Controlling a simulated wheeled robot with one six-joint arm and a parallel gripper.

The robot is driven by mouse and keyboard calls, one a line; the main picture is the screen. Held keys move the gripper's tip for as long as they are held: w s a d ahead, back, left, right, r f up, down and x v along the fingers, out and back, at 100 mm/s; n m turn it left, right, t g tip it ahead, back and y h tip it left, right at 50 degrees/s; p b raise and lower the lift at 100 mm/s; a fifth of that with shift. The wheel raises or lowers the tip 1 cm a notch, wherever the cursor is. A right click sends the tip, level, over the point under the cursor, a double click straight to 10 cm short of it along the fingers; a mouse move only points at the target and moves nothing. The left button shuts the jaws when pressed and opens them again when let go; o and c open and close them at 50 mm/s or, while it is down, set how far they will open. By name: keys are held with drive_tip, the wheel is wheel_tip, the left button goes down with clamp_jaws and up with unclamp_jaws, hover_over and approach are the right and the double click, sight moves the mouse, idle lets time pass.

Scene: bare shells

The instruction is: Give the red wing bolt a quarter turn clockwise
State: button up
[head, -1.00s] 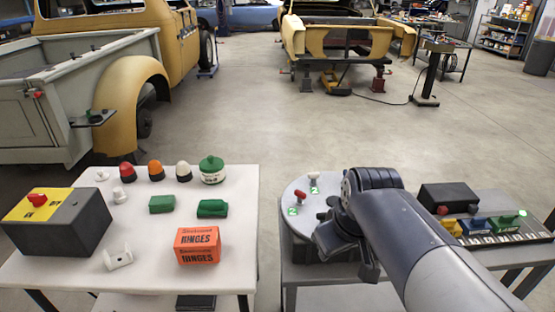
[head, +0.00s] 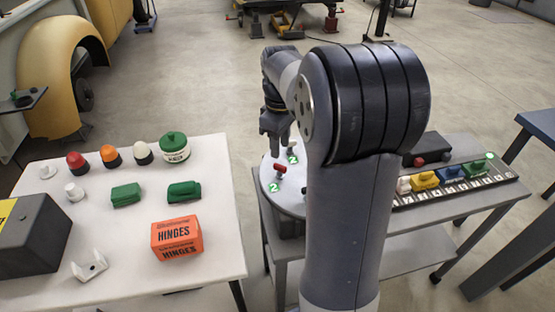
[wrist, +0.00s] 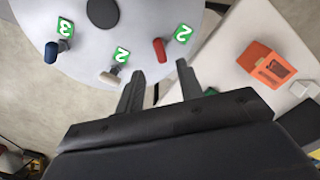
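The red wing bolt (head: 280,169) stands on the pale round plate (head: 291,200), beside a green label with a 2. It also shows in the wrist view (wrist: 160,50) as a red wing, slightly tilted in the picture. My gripper (head: 270,132) hangs fingers down over the plate's far left part, near the bolt. In the wrist view my gripper (wrist: 160,72) has its two fingers apart with nothing between them. The red bolt lies just beyond the fingertips there, not touched. A whitish wing bolt (wrist: 108,77) with a 2 and a blue one (wrist: 50,52) with a 3 stand on the plate too.
The white table (head: 120,230) at left holds domes, green blocks, an orange hinges box (head: 177,236) and a dark box (head: 35,235). Right of my arm are a black box (head: 428,147) and a row of coloured knobs. Floor shows between the tables.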

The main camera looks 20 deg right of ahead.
sight(280, 166)
wheel_tip(280, 166, down, 7)
drive_tip(key=shift+r, duration=0.2)
clamp_jaws()
idle(0.4)
